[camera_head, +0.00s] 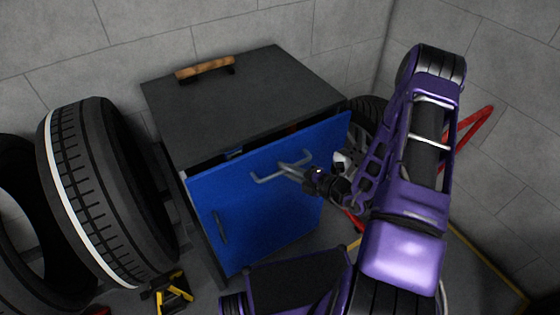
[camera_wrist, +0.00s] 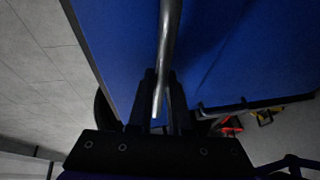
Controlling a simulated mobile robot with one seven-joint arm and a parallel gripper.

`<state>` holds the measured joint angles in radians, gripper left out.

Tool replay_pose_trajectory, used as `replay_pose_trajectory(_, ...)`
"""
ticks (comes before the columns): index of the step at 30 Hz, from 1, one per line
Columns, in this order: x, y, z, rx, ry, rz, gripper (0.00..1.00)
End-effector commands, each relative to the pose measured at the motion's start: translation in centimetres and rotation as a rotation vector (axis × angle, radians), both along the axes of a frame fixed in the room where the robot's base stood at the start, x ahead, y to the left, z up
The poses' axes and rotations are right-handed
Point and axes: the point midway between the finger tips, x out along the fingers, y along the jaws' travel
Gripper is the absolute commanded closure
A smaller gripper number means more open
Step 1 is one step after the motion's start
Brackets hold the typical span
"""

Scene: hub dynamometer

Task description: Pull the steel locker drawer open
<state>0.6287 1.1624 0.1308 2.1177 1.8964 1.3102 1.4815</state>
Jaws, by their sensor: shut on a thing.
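The steel locker (camera_head: 245,95) is a dark grey cabinet with a blue front. Its drawer front (camera_head: 240,185) stands out from the body, and a dark gap with small things inside shows under the top's edge. The drawer's grey bar handle (camera_head: 265,178) is on this front. My gripper (camera_head: 305,172) is at the handle, its fingers closed around the bar. In the wrist view, the bar (camera_wrist: 170,40) runs between the fingers of my gripper (camera_wrist: 161,100), against the blue panel (camera_wrist: 225,50). My fingers hide part of the handle.
A lower handle (camera_head: 219,227) is on the blue front. A wooden-handled tool (camera_head: 205,68) lies on the locker top. Large tyres (camera_head: 90,190) stand at the left, with a yellow-black stand (camera_head: 170,293) on the floor. A red frame (camera_head: 470,130) is at the right wall.

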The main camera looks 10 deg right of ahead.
Motion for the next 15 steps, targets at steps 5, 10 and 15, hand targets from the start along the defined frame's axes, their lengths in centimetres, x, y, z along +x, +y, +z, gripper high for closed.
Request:
replay_pose_trajectory(5, -4.5, -1.6, 0.2, 0.003, 0.003, -0.007, 1.0)
replay_pose_trajectory(10, -8.8, -3.0, 0.1, 0.003, 0.002, -0.007, 1.0)
replay_pose_trajectory(15, -12.7, -4.2, 0.1, 0.003, 0.003, -0.006, 1.0)
